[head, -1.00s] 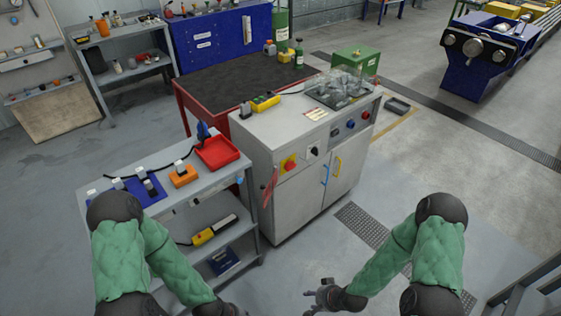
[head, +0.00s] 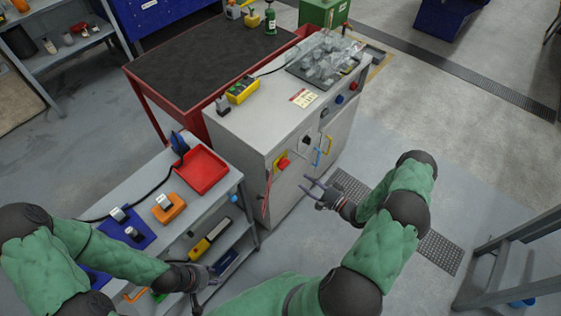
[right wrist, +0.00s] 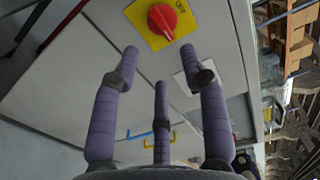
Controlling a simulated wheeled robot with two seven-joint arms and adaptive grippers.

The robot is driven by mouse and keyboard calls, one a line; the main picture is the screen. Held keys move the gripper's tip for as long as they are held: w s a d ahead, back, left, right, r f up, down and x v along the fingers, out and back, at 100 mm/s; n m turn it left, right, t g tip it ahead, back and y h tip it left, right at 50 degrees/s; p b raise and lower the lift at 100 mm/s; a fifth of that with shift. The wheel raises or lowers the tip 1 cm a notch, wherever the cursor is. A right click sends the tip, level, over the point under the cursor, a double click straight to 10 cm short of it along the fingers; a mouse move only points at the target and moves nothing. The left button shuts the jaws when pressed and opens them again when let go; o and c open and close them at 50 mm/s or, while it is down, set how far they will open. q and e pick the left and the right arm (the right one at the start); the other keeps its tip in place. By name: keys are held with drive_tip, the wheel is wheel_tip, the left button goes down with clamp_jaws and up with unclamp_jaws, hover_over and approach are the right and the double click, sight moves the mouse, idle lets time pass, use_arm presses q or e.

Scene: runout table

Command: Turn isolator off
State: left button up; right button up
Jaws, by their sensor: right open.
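The isolator is a red rotary knob (head: 283,164) on a yellow plate, on the front of the grey cabinet (head: 240,135). In the right wrist view the red knob (right wrist: 162,17) shows at the top, on its yellow plate (right wrist: 140,18) with lettering that seems to read OFF at one side. My right gripper (head: 316,187) is open and empty, in front of the cabinet and to the right of the knob. In the right wrist view its fingers (right wrist: 165,70) are spread below the knob, apart from it. My left gripper (head: 205,280) is low beside the cart; its fingers are too small to judge.
A black selector switch (head: 306,141) sits right of the isolator, above blue and yellow door handles (head: 328,144). A red tag (head: 266,195) hangs at the cabinet's left edge. A cart with a red tray (head: 202,170) stands left.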

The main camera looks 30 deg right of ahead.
sight(284, 164)
drive_tip(key=b+x, duration=0.1)
drive_tip(key=x, duration=0.9)
clamp_jaws()
